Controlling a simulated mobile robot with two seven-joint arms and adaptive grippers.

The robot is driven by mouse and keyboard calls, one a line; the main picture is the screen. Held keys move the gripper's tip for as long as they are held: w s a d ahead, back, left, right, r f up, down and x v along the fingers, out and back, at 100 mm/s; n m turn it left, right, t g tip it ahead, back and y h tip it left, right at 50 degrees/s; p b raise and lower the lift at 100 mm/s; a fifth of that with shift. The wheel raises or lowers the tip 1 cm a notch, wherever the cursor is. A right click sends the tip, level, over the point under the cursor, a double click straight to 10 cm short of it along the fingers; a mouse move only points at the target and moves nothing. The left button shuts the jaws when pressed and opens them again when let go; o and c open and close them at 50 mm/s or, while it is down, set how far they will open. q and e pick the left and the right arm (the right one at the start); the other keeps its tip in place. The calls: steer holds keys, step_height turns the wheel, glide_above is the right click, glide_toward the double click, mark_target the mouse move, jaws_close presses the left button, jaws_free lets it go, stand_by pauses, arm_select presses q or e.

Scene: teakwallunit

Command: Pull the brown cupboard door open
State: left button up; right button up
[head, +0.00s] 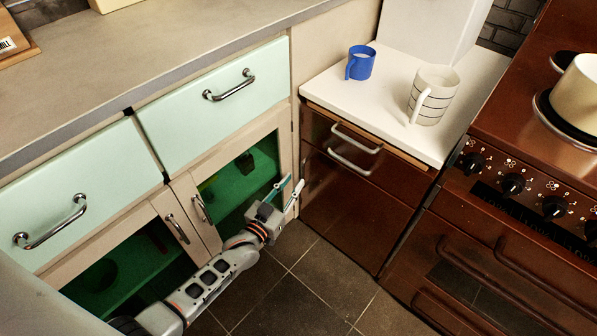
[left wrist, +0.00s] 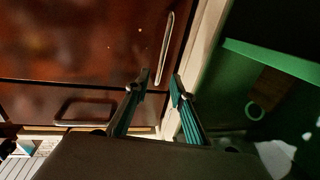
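The brown cupboard door (head: 350,207) is shut, below a brown drawer in the low unit under the white top. My left gripper (head: 291,190) is in front of the cabinet frame, left of the door and lower than the handle in the picture. In the left wrist view the two fingers of my left gripper (left wrist: 160,86) are apart with nothing held. The door handle (left wrist: 166,45) lies beyond the fingertips, its near end in line with the gap; I see no contact. My right gripper is not in view.
The brown drawer (head: 322,130) has its own handle. A blue mug (head: 361,62) and a striped mug (head: 433,95) stand on the white top (head: 390,95). The brown stove (head: 490,240) is at right. Tiled floor (head: 325,285) in front is clear.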

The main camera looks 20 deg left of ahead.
mark_target(303, 170)
arm_select(q)
steer(key=w, duration=0.2)
steer(key=w+b, duration=0.1)
steer(key=w, duration=0.1)
steer(key=w+d, duration=0.1)
steer(key=w, duration=0.1)
steer(key=shift+w+d+b, duration=0.1)
steer(key=shift+w+b, duration=0.25)
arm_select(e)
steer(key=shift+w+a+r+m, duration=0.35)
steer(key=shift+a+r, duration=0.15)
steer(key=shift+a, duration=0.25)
arm_select(q)
jaws_close()
